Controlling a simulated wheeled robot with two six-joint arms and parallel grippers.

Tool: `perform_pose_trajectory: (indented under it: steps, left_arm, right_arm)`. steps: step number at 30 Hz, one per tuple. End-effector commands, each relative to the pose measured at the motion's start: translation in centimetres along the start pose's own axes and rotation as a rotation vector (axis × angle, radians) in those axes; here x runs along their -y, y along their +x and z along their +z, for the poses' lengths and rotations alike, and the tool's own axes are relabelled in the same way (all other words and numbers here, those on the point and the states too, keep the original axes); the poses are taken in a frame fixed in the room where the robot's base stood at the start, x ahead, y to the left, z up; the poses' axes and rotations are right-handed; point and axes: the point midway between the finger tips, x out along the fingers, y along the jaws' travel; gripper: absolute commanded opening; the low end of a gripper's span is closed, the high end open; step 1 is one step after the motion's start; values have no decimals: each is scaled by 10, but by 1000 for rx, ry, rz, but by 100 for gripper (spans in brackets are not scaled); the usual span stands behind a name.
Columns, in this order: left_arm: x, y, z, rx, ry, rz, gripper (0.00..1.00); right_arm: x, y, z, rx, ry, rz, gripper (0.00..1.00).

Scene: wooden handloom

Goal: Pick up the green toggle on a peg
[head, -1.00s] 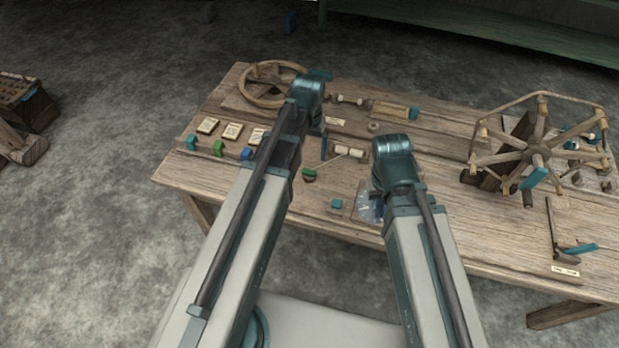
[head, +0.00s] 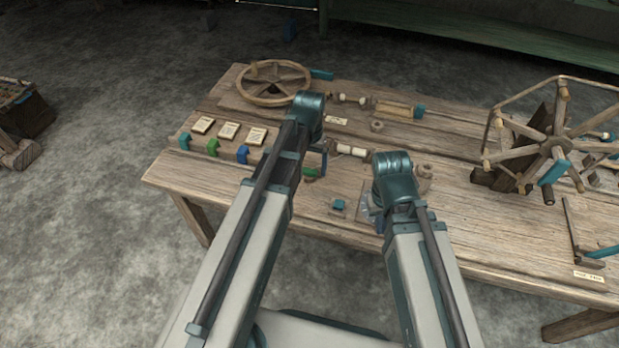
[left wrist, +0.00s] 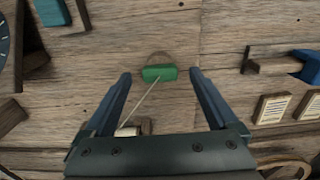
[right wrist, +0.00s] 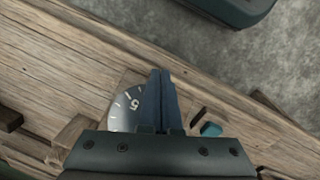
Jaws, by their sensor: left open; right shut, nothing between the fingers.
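The green toggle (left wrist: 159,73) lies between the tips of my open left gripper (left wrist: 160,76) in the left wrist view, with a gap on each side. A rounded brown piece, perhaps its peg, shows just beyond it. A pale cord runs from the toggle toward a white spool (left wrist: 128,131). In the head view the toggle (head: 309,173) is partly hidden by my left arm. My right gripper (right wrist: 160,75) is shut and empty, above a white dial (right wrist: 125,108) near the table edge.
The wooden table (head: 480,235) carries a spoked wheel (head: 274,82) at the back left and a large spoked reel (head: 545,150) at the right. Teal, green and blue pieces (head: 242,154) stand by paper cards at the left. A teal block (head: 338,204) sits near the front edge.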

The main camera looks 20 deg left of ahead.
Motion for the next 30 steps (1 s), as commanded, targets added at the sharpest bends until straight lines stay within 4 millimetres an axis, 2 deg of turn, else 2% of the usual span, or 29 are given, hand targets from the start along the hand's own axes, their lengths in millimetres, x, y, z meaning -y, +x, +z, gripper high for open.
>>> perform_pose_trajectory:
  steps: [1, 2, 10, 24, 30]
  left_arm:
    - [0, 10, 0, 0, 0, 0, 92]
    - [0, 11, 0, 0, 0, 0, 92]
    - [0, 9, 0, 0, 0, 0, 91]
    - [0, 9, 0, 0, 0, 0, 6]
    - [0, 9, 0, 0, 0, 0, 5]
  right_arm:
    - [1, 10, -1, 0, 0, 0, 0]
    - [1, 11, -1, 0, 0, 0, 0]
    - [1, 9, 0, 0, 0, 0, 0]
    - [1, 9, 0, 0, 0, 0, 0]
    - [1, 9, 0, 0, 0, 0, 0]
